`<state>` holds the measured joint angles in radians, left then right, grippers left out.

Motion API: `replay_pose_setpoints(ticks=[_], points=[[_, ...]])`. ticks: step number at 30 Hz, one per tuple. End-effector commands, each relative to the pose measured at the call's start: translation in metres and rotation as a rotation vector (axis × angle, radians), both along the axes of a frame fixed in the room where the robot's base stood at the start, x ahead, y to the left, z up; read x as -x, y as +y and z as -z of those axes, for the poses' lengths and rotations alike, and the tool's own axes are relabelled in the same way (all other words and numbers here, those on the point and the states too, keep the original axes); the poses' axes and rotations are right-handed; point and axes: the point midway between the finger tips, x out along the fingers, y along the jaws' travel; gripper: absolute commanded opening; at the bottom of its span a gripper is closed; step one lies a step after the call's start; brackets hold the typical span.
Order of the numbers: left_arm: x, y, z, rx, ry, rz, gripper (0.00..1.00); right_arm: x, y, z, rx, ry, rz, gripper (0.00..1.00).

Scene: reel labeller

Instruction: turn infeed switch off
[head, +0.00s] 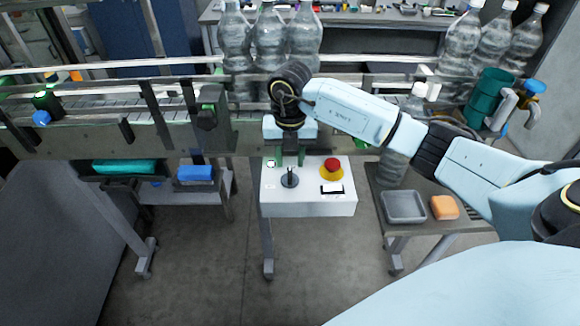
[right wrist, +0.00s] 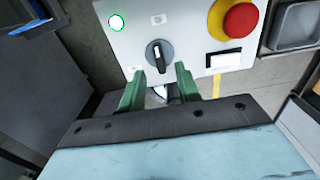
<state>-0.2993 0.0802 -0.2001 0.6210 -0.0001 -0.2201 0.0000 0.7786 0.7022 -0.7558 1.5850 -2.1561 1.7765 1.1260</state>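The infeed switch, a black rotary knob (head: 290,179), sits on the top face of a white control box (head: 318,205). In the right wrist view the knob (right wrist: 158,56) stands nearly upright in the picture, with a pale mark on it. My right gripper (head: 289,160) is over the box close to the knob. In the right wrist view its two green fingers (right wrist: 158,72) are apart, with the tips just short of the knob and nothing visible between them. I cannot tell whether a finger touches it. My left gripper is out of view.
A green lamp (right wrist: 116,22) is lit. Behind runs a conveyor (head: 180,100) with clear bottles (head: 270,40). A side table holds a grey tray (head: 404,207) and orange block (head: 444,207).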

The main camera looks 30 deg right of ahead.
Motion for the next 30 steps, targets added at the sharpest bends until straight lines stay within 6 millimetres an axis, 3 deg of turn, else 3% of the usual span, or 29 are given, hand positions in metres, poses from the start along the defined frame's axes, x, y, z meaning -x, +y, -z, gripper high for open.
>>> replay_pose_setpoints(ticks=[3, 9, 19, 27, 30], points=[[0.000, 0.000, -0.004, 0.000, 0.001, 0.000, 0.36, 0.001, 0.000, 0.021, 0.000, 0.004, 0.001, 0.34], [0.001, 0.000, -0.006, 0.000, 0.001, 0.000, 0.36, 0.000, 0.000, 0.041, -0.001, 0.002, -0.001, 0.34], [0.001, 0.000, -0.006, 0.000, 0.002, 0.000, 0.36, 0.000, 0.000, 0.045, 0.000, 0.000, -0.001, 0.34], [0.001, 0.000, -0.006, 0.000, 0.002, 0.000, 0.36, 0.000, 0.000, 0.045, -0.001, -0.001, -0.001, 0.01], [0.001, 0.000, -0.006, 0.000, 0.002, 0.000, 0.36, 0.000, 0.000, 0.045, -0.001, -0.001, -0.001, 0.00]])
